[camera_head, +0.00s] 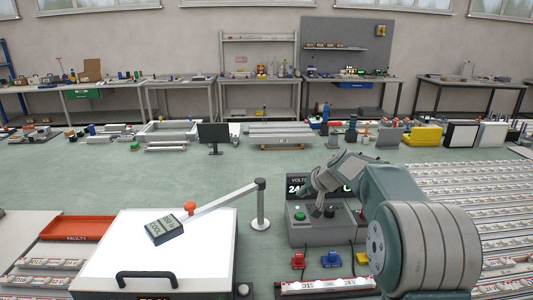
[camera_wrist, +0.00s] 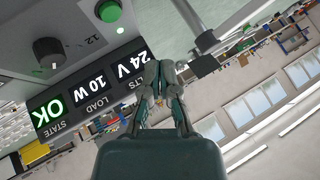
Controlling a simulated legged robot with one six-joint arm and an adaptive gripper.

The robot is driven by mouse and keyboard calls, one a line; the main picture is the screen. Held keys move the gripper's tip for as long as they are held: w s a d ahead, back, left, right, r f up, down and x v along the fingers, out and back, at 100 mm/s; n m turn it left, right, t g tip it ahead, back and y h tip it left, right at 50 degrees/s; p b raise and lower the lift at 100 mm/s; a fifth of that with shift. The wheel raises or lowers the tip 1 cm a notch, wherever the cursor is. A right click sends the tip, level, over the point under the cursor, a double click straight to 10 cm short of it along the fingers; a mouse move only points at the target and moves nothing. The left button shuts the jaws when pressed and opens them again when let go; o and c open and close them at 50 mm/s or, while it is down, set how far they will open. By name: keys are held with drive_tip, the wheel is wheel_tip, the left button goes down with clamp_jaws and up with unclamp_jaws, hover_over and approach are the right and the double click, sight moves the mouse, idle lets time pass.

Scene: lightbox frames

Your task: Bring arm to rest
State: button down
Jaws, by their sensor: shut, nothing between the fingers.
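My arm (camera_head: 385,195) rises from the lower right and bends over to the left above the control box (camera_head: 310,235). My gripper (camera_head: 309,190) is in front of the box's display and partly covers it. In the wrist view my gripper (camera_wrist: 160,78) has its fingers together, with nothing held between them. The display panel (camera_wrist: 90,90) there reads 24 V, 10 W and a green OK, upside down. A green button (camera_wrist: 108,11) and a dark knob (camera_wrist: 48,52) are on the box. Whether the gripper touches the box cannot be told.
A white lightbox (camera_head: 190,255) with a black handle holds a small meter (camera_head: 164,229). A post (camera_head: 261,205) with a slanted white arm stands beside it. A red tray (camera_head: 75,228) lies left, and rows of strips (camera_head: 475,205) lie right.

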drive_tip(key=s+a+r+n+g+h, duration=0.1)
drive_tip(key=s+r, duration=0.3)
drive_tip(key=s, duration=0.7)
drive_tip(key=s+a+r+h, duration=0.1)
drive_tip(key=s+r, duration=0.2)
drive_tip(key=s, duration=0.8)
drive_tip(key=s+d+f+h, duration=0.1)
drive_tip(key=s+f, duration=0.1)
drive_tip(key=s, duration=0.8)
drive_tip(key=s+d+f+h, duration=0.1)
drive_tip(key=s+f+h, duration=0.1)
drive_tip(key=s, duration=0.9)
drive_tip(key=shift+d+f, duration=0.35)
drive_tip(key=shift+f, duration=0.1)
